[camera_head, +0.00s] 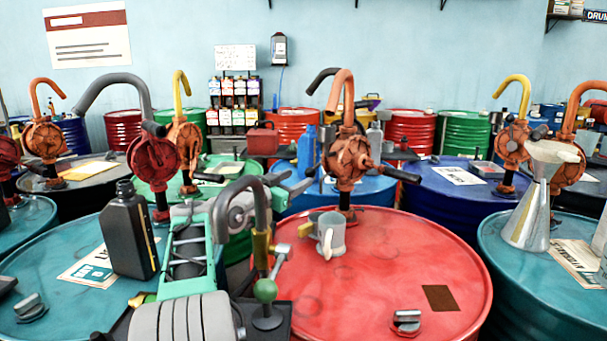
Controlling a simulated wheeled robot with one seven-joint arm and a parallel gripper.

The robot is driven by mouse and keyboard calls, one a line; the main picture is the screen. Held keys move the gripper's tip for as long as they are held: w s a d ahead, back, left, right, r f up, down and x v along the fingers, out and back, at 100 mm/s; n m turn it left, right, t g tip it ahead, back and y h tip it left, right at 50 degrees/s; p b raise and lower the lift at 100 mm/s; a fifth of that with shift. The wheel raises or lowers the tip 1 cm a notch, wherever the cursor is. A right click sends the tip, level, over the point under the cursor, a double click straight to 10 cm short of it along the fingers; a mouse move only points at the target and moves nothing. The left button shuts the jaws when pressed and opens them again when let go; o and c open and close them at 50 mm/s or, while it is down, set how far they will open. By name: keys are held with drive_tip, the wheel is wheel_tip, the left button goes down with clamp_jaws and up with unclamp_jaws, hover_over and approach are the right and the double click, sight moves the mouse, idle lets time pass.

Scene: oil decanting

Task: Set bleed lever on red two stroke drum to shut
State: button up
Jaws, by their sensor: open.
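The red drum (385,265) stands at centre right. A rust-coloured rotary pump (345,160) with a curved spout and a dark crank handle rises from its far side. A grey mug-like vessel (327,236) sits by the pump. In front of the drum's left side stands a brass fitting (262,250) with a curved grey pipe, a silver-ended lever (281,252) and a green ball (264,290). I cannot tell which part is the bleed lever or how it is set. My gripper (277,184) is open, small and partly hidden by my teal arm, left of the pump; it holds nothing I can see.
A teal drum (45,300) at left bears a black oil bottle (128,230). Another teal drum (520,275) at right bears a metal funnel can (530,210). Several pumps and drums stand close behind. The red drum's front right top is mostly clear, with a bung cap (406,322).

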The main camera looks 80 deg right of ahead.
sight(307, 174)
drive_tip(key=x, duration=0.6)
drive_tip(key=shift+d, duration=0.2)
drive_tip(key=shift+c, duration=0.3)
clamp_jaws()
idle(0.8)
